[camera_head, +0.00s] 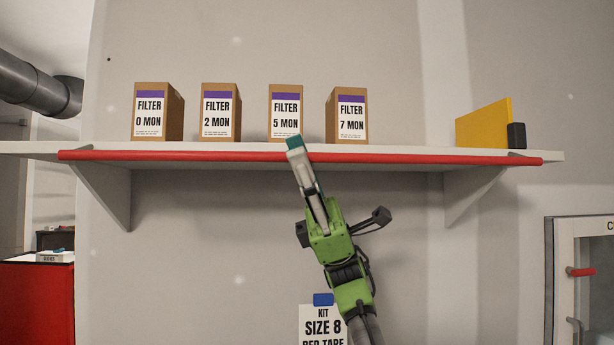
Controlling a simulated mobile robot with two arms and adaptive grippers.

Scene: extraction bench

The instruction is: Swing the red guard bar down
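The red guard bar (430,158) runs level along the front edge of the white shelf (250,147), from near its left end to near its right end. My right gripper (294,144), green with grey fingers and teal tips, reaches up from below to the middle of the bar. Its fingertips overlap the bar and the shelf edge in the picture. The fingers line up edge-on, so I cannot tell whether they are parted, or whether they touch or hold the bar. My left gripper is out of view.
Filter boxes (150,112) labelled 0, 2, 5 and 7 MON stand on the shelf. A yellow panel (483,124) with a black block stands at its right. A kit sign (322,325) hangs below. A glass-fronted cabinet (549,280) is at lower right.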

